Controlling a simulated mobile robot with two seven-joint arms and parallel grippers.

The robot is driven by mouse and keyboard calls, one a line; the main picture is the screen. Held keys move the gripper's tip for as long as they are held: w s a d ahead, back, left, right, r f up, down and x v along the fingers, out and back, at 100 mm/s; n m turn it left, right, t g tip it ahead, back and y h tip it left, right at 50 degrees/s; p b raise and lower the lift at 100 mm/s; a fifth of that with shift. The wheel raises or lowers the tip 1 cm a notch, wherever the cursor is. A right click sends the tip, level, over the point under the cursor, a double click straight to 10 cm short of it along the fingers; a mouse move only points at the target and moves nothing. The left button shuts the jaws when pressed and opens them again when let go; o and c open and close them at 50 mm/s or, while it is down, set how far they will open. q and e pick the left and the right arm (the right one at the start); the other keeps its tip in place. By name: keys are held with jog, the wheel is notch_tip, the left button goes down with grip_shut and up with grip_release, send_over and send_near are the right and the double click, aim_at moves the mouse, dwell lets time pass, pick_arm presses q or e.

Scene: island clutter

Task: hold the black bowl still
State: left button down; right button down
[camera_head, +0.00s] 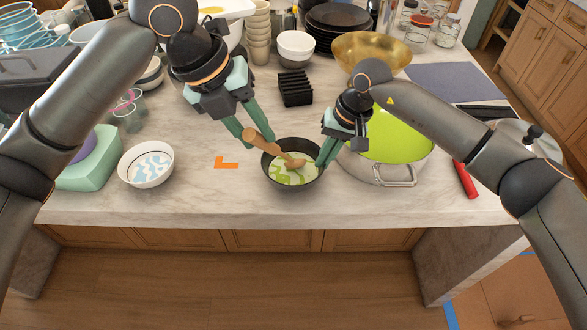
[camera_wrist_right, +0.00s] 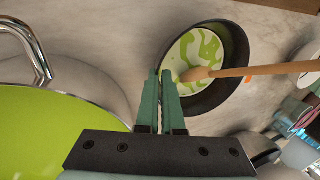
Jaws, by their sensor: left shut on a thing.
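The black bowl (camera_head: 292,175) stands upright near the front edge of the counter, with white and green contents. It also shows in the right wrist view (camera_wrist_right: 235,80). My left gripper (camera_head: 251,134) is shut on the handle of a wooden spoon (camera_head: 268,147), whose head is down inside the bowl. My right gripper (camera_head: 325,163) is at the bowl's right rim. In the right wrist view its fingertips (camera_wrist_right: 160,73) are close together at the rim. I cannot tell whether they grip the wall.
A pot with a lime-green inside (camera_head: 392,176) stands close on the bowl's right. A white bowl with blue contents (camera_head: 147,164) is to the left, past an orange corner mark (camera_head: 226,162). A black rack (camera_head: 296,88) stands behind. A red-handled item (camera_head: 465,180) lies at right.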

pick_arm(q)
jog(key=shift+w+a, duration=0.2)
jog(key=shift+a, duration=0.1)
jog(key=shift+s+a, duration=0.2)
jog(key=shift+s, duration=0.3)
jog(key=shift+s+d, duration=0.1)
jog(key=shift+d, duration=0.2)
jog(key=shift+w+d, duration=0.25)
jog(key=shift+w, duration=0.05)
